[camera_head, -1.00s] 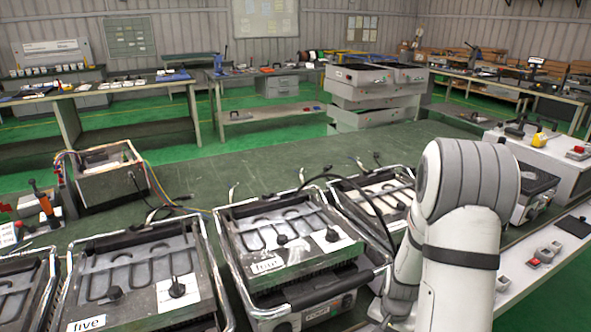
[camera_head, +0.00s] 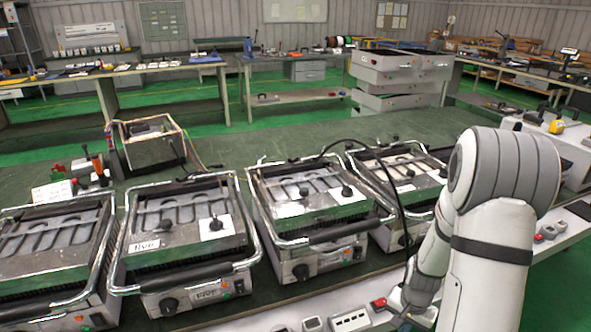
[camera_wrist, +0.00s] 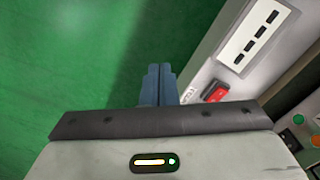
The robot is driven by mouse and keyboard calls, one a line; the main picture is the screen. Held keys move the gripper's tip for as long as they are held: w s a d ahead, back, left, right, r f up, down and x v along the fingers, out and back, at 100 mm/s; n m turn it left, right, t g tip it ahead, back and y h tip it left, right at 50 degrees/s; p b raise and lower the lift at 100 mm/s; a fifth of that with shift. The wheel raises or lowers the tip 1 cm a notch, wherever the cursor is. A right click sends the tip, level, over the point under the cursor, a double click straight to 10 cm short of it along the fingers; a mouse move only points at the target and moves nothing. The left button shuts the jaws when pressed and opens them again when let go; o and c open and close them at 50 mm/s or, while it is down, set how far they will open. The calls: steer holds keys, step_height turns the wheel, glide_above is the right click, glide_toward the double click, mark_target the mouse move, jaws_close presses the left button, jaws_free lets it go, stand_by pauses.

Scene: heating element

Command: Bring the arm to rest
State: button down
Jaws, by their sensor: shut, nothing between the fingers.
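My gripper (camera_wrist: 158,84) shows in the wrist view as two blue-grey fingers pressed together with nothing between them. It points down over the green floor, just left of the white bench edge. In the head view my white arm (camera_head: 495,240) stands bent at the right, its lower part reaching down toward the front edge of the bench. The gripper's fingertips are not clear in the head view.
Several contact grills, among them one with a paper label (camera_head: 188,240), line the green worktop. A red switch (camera_wrist: 215,92) and a white socket strip (camera_wrist: 252,38) sit close right of my gripper. A black cable (camera_head: 385,185) arches beside my arm. Open floor lies left of the gripper.

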steer(key=s+a+r+n+t+p, duration=0.1)
steer(key=a+r+n, duration=0.15)
steer(key=r, duration=0.65)
steer(key=s+a+r+n+p, duration=0.15)
steer(key=a+r, duration=0.25)
steer(key=r, duration=0.5)
steer(key=s+a+r+n+t+p, duration=0.1)
steer(key=s+a+r+n, duration=0.3)
steer(key=s+r, duration=0.5)
step_height(320, 180, up, 3)
steer(key=shift+s+a+r+t+p, duration=0.15)
steer(key=shift+a+t+p, duration=0.15)
steer(key=shift+a+p, duration=0.45)
steer(key=shift+a, duration=0.2)
